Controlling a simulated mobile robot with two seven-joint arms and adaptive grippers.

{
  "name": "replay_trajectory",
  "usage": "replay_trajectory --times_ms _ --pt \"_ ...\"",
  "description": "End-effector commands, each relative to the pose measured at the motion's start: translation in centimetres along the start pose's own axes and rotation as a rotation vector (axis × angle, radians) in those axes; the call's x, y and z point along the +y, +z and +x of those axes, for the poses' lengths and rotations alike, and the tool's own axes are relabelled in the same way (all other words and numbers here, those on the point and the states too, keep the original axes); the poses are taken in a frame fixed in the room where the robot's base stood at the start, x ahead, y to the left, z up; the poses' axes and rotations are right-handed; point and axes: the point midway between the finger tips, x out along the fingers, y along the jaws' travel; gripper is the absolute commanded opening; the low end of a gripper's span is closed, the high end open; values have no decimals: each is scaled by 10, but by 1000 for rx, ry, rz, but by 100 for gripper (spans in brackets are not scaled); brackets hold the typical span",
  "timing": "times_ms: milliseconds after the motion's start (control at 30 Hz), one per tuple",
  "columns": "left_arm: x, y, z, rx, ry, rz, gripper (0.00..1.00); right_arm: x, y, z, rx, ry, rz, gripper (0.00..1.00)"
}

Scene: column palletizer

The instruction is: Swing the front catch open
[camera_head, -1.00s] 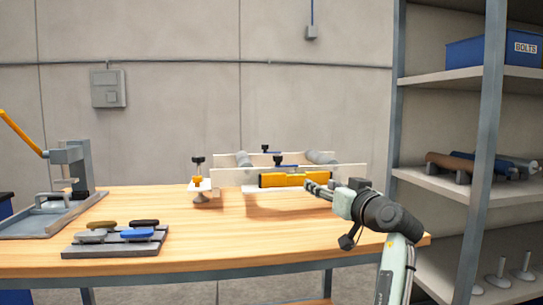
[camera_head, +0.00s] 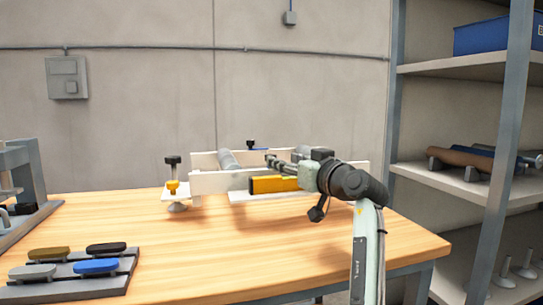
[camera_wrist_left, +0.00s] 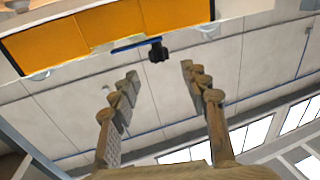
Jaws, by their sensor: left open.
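The white frame (camera_head: 215,181) stands on the bench, with a long orange block (camera_head: 262,185) along its front. In the left wrist view a catch with a black knob (camera_wrist_left: 158,50) and a blue bar (camera_wrist_left: 130,45) shows beside the orange block (camera_wrist_left: 110,25). My left gripper (camera_head: 269,160) is above the orange block in the head view, hiding the front catch there. In the wrist view the left gripper (camera_wrist_left: 160,72) is open and empty, its fingers spread, with the knob beyond and between the tips. Another black knob (camera_head: 250,144) shows at the frame's back. My right gripper is not in view.
A clamp with an orange collar (camera_head: 172,187) and black knob stands at the frame's left end. A grey tray with several coloured handles (camera_head: 97,266) lies at the front left. A shelf post (camera_head: 507,150) rises at the right. The middle front of the bench is clear.

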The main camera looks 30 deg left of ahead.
Motion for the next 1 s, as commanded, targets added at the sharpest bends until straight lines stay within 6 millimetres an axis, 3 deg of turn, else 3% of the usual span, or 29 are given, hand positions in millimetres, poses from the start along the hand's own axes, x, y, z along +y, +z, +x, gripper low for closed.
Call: replay_trajectory --times_ms 333,733,1000 --pt "0 -2 52 1 0 2 46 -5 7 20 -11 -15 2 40" --pt "0 0 62 -1 0 0 46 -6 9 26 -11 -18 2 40" --pt "0 0 62 -1 1 1 12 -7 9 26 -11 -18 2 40"
